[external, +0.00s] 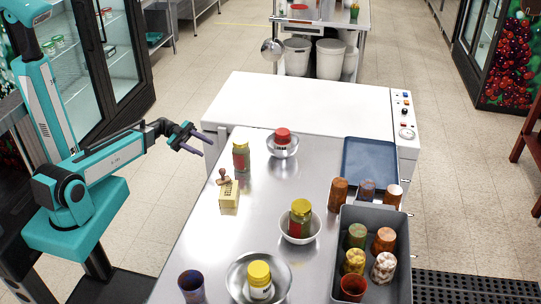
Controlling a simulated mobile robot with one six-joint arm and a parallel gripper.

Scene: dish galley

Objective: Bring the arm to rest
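My gripper (194,140) is at the end of my teal arm, at the left of the external view. It is held up in the air beside the far left corner of the steel table (190,245). Its two dark purple fingers are spread apart with nothing between them. It touches nothing that I can see. The nearest object is a jar with a greenish lid (241,156), standing on the table to the right of the fingers.
A box with a stamp-like knob (229,196), bowls holding jars (300,222), a steel plate with a yellow-lidded jar (260,279) and a purple cup (191,286) stand on the table. A grey crate (345,237) of jars and a blue tray (370,160) are at right.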

